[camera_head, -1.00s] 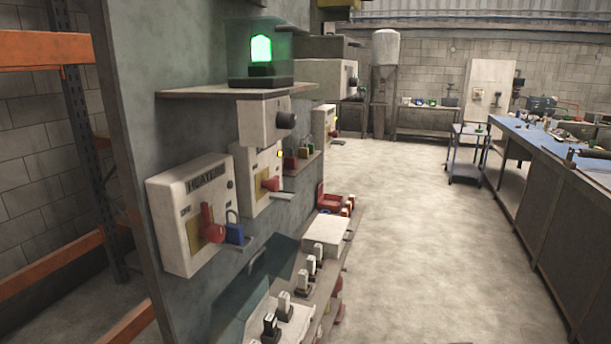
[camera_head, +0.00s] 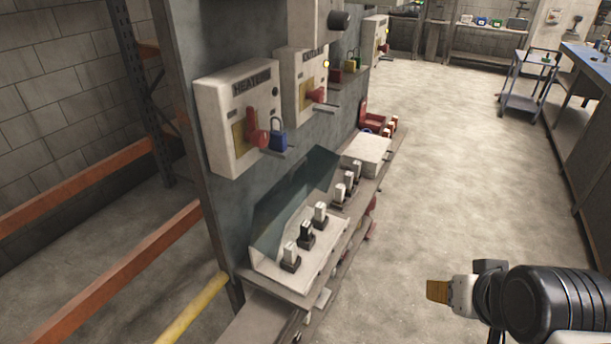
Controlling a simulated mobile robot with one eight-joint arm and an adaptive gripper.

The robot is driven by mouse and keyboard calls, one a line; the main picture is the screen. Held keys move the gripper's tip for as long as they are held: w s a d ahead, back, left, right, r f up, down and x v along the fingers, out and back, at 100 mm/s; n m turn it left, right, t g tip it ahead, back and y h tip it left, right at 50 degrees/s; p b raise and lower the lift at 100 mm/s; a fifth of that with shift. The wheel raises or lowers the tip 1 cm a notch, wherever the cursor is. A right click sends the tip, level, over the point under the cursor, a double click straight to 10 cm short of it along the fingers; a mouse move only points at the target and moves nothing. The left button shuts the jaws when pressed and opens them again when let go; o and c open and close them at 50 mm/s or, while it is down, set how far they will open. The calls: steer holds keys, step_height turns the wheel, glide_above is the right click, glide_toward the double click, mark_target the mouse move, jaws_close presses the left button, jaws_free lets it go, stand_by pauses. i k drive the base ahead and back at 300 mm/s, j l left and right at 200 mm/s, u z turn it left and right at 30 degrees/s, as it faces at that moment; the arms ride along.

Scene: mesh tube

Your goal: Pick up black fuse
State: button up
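A black fuse (camera_head: 306,231) stands upright in a row on a pale open-topped panel (camera_head: 268,261) on the low shelf. A white fuse (camera_head: 290,253) stands just in front of it and another white fuse (camera_head: 320,211) just behind it. My gripper (camera_head: 438,291) is at the lower right, over the floor, with a tan tip pointing left. It is well to the right of the black fuse and touches nothing that I can see. Whether its fingers are open or shut cannot be made out from this angle.
A tilted grey-green cover (camera_head: 292,203) rises behind the fuses, against the wall panel. Above it are a heater switch box (camera_head: 232,95) with a red handle and blue padlock (camera_head: 278,136). A white box (camera_head: 366,152) sits farther along the shelf.

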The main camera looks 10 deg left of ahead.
mark_target(307, 227)
steer(key=i+l+u, duration=0.55)
steer(key=l, duration=0.15)
steer(key=l+u, duration=0.3)
steer(key=i+l, duration=0.05)
steer(key=l, duration=0.05)
